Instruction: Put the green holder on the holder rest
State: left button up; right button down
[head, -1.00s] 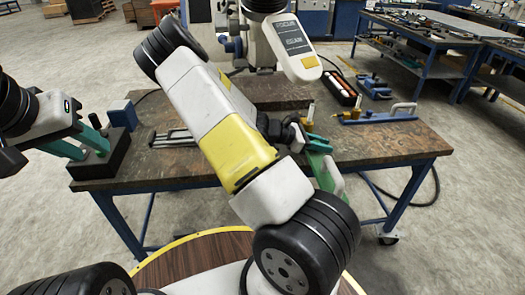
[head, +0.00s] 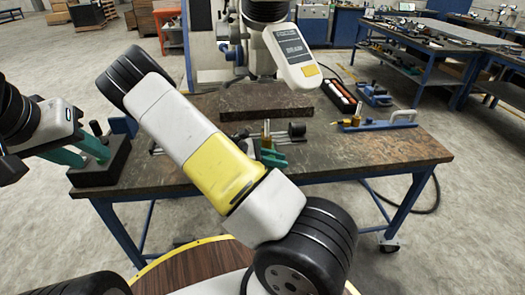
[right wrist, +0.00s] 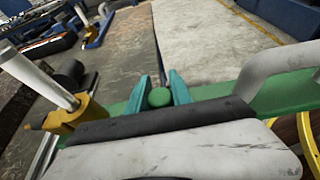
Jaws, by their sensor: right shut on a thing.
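The green holder (right wrist: 225,102) has a grey handle (right wrist: 285,60) at its right and a gold clamp (right wrist: 85,115) at its left. My right gripper (right wrist: 160,97) is shut on it in the right wrist view, its teal fingers either side of a round green knob. In the head view only part of the green holder (head: 272,158) shows past my right arm, over the table; whether it touches the table is unclear. My left gripper (head: 82,152) has its teal fingers apart beside a black block (head: 100,175). I cannot tell for certain which part is the holder rest; thin metal rods (head: 156,149) are mostly hidden.
A blue holder (head: 380,124) with a pale handle lies at the right of the table (head: 400,150). Behind it are a black tray (head: 338,97) and a blue tool (head: 375,93). The microscope-like machine head (head: 292,55) hangs over the raised slab (head: 225,103).

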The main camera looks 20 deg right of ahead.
jog(key=shift+f, duration=1)
jog(key=shift+f, duration=0.15)
jog(key=c, duration=1.1)
grip_release()
jog(key=shift+c, duration=0.2)
jog(key=v, duration=1.2)
jog(key=s+a+r+m+t+y, duration=0.3)
jog(key=s+r+m+y, duration=0.4)
jog(key=s+r, duration=0.3)
jog(key=s+a+r+m+t+y, duration=0.3)
jog(key=s+r+m+t+y, duration=0.3)
jog(key=s+r, duration=0.4)
notch_tip(320, 180, up, 7)
jog(key=shift+s+f+m+y, duration=0.2)
jog(key=shift+m+y, duration=0.6)
jog(key=shift+y, duration=0.3)
